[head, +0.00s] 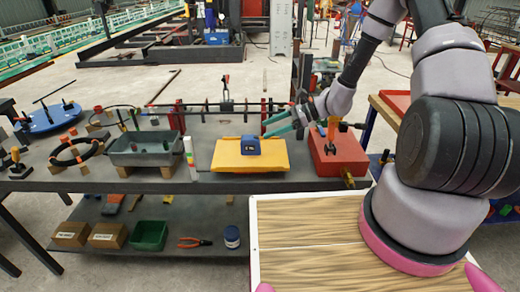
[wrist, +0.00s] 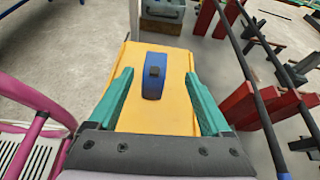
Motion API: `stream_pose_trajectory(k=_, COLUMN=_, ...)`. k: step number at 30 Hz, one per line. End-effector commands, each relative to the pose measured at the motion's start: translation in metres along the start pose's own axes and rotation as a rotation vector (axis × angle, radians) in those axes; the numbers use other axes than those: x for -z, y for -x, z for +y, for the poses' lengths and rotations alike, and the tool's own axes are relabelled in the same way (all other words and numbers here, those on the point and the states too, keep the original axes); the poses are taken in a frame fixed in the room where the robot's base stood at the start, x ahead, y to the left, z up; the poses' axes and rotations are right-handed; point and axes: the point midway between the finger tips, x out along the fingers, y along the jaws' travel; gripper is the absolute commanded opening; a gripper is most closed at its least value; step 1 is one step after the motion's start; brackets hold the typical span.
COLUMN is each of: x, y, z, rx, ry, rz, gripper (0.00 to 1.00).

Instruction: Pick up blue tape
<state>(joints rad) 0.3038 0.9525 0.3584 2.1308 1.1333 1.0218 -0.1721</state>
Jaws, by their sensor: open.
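The blue tape (head: 250,145) sits on a yellow board (head: 228,160) on the grey workbench. In the wrist view the blue tape (wrist: 163,72) lies ahead of my gripper (wrist: 165,95), between the lines of its two green fingers. The fingers are spread apart and nothing is between their tips. In the head view my gripper (head: 268,128) reaches in from the right, beside and a little above the tape, and looks apart from it. The yellow board (wrist: 150,115) fills the middle of the wrist view.
A red box (head: 340,160) stands right of the yellow board. A grey tray (head: 145,150) and a black ring (head: 72,152) stand to the left. Black rebar rods (wrist: 250,80) run along the right in the wrist view. A lower shelf holds a green bin (head: 150,235) and pliers (head: 195,242).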

Motion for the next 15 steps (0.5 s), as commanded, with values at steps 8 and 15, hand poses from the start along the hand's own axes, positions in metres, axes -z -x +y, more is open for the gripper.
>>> stream_pose_trajectory(k=8, x=0.01, y=-0.029, z=-0.001, rx=0.016, ry=-0.052, rz=-0.028, gripper=0.82)
stream_pose_trajectory(k=15, x=0.009, y=-0.062, z=-0.001, rx=0.016, ry=-0.051, rz=-0.027, gripper=0.82)
